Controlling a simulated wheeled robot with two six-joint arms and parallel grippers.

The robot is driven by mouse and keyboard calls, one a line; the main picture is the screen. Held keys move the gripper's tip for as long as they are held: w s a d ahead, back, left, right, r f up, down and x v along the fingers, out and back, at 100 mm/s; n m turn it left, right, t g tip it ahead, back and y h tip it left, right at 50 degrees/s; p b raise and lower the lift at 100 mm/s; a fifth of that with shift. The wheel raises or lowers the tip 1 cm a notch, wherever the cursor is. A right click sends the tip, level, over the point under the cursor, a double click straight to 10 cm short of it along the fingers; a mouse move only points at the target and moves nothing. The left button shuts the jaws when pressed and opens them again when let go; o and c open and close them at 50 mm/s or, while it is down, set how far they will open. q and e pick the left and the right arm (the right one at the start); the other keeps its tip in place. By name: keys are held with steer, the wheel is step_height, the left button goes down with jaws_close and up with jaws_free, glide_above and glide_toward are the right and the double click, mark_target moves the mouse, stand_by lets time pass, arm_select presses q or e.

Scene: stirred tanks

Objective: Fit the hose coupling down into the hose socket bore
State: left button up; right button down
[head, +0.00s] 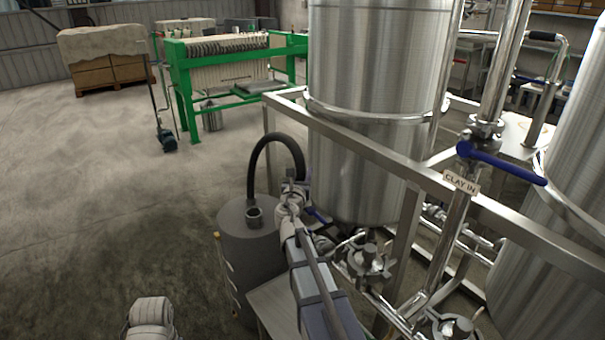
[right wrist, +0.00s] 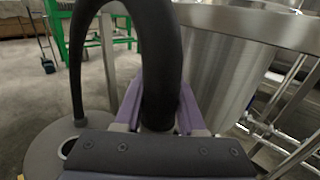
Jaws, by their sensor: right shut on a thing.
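The hose socket (head: 254,216) is a short upright ring with a dark bore on the lid of a grey drum (head: 240,265). It also shows at the lower left of the right wrist view (right wrist: 68,148). A black hose (head: 270,143) rises from behind the socket, arches over and comes down to my right gripper (head: 292,190). In the right wrist view the gripper's purple fingers (right wrist: 158,118) are shut around the hose's near end. The coupling itself is mostly hidden by the fingers and wrist. The held end is right of the socket, apart from it.
A large steel tank (head: 375,120) and its frame rail (head: 350,145) stand close on the right of my right arm. Pipes and valves (head: 367,262) lie below the tank. The floor (head: 100,220) left of the drum is clear. A green filter press (head: 225,70) stands behind.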

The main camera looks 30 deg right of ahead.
steer(key=shift+f+b, duration=0.3)
steer(key=shift+f, duration=0.1)
steer(key=shift+c, duration=2.1)
jaws_free()
steer(key=shift+s, duration=0.1)
steer(key=v, duration=0.7)
steer(key=shift+s+a, duration=0.2)
steer(key=shift+a, duration=0.1)
steer(key=shift+r, duration=0.1)
